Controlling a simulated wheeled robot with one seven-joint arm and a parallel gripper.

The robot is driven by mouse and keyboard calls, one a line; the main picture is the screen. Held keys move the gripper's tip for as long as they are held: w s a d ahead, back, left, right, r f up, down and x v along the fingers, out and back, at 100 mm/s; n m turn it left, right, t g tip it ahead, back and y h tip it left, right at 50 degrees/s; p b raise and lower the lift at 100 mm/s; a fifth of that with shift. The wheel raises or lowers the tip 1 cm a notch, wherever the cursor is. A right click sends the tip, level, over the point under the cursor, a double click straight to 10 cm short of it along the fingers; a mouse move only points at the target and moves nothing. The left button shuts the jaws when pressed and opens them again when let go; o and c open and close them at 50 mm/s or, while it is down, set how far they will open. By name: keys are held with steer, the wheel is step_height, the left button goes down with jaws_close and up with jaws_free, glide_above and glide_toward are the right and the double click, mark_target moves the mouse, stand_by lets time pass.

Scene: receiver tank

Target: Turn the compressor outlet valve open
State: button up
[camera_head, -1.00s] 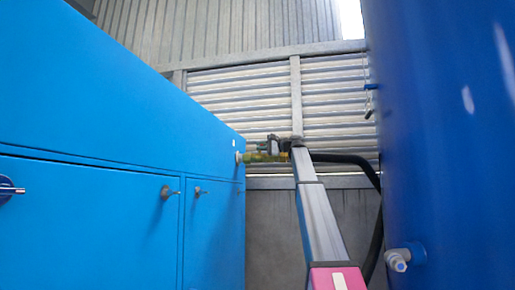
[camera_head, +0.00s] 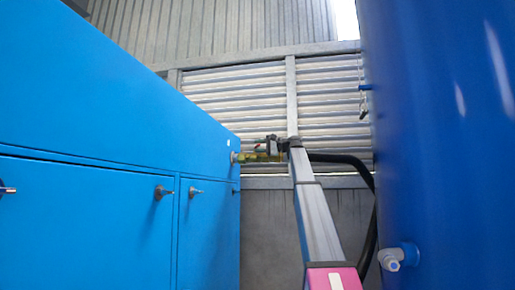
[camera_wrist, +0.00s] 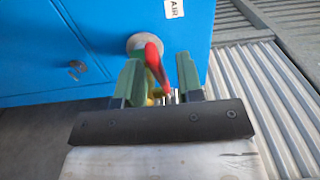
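The compressor outlet valve sits at the far end of the blue cabinet, with a brass-coloured body (camera_head: 250,157) in the head view. Its red handle (camera_wrist: 154,62) shows in the wrist view, below a round pale fitting (camera_wrist: 145,44) on the blue panel. My gripper (camera_wrist: 160,72) is open, with its two green-grey fingers apart. The red handle lies between the fingers, nearer the left one; I cannot tell if it touches. In the head view my gripper (camera_head: 267,146) is at the valve, small and partly merged with it. The lower valve body is partly hidden by the gripper.
The blue cabinet (camera_head: 90,110) fills the left, with door knobs (camera_head: 161,192) sticking out. A dark blue tank (camera_head: 440,150) stands on the right, with a pipe stub (camera_head: 393,262). A black hose (camera_head: 350,159) curves behind my arm. A louvred wall (camera_head: 235,90) closes the back.

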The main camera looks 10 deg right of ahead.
steer(key=v, duration=1)
steer(key=shift+s+a+f, duration=0.1)
steer(key=s+a+m+t+h, duration=0.5)
steer(key=a+m+t+h, duration=0.1)
steer(key=m+t+h, duration=0.35)
steer(key=shift+n, duration=0.25)
steer(key=x, duration=0.9)
steer(key=shift+w, duration=0.1)
jaws_close()
